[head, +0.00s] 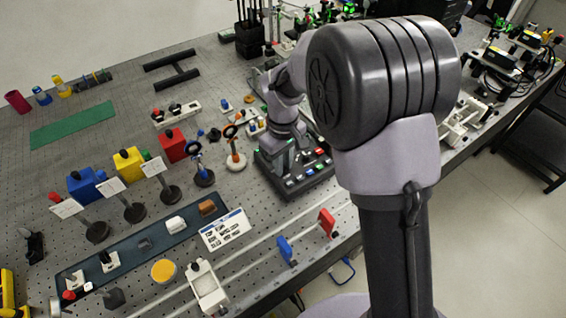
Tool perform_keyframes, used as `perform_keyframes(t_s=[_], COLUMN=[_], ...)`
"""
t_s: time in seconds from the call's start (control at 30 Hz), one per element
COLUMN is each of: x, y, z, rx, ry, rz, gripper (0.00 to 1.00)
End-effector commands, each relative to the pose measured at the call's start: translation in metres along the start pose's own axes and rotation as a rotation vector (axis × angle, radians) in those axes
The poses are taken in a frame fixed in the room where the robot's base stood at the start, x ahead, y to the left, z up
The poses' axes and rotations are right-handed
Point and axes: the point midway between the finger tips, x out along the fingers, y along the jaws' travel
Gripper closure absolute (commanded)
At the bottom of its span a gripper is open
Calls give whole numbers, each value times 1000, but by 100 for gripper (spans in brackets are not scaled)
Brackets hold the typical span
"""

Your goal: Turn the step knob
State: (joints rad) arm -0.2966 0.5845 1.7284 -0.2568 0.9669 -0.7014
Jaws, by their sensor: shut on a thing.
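A black control box (316,180) with several coloured buttons sits on the bench, left of my arm's upright column. My gripper (288,160) reaches down onto the back left part of this box. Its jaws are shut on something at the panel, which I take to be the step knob. The knob itself is hidden by the gripper and too small to make out, so its angle cannot be read. Small green lights show on the box near the gripper.
Left of the box stand ring-topped posts (236,160) and red, yellow and blue blocks (130,165). A white card (225,229), a dark tray (146,243) and rails with blue and red carriers (327,222) lie in front. A green mat (72,125) lies far left.

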Motion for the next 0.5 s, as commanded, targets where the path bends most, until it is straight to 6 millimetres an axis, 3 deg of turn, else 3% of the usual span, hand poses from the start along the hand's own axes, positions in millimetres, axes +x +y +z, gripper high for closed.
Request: perform_keyframes(t_s=[0.5], x=[0], y=[0], z=[0], rx=[410], ry=[-1], rz=[0], gripper=[100])
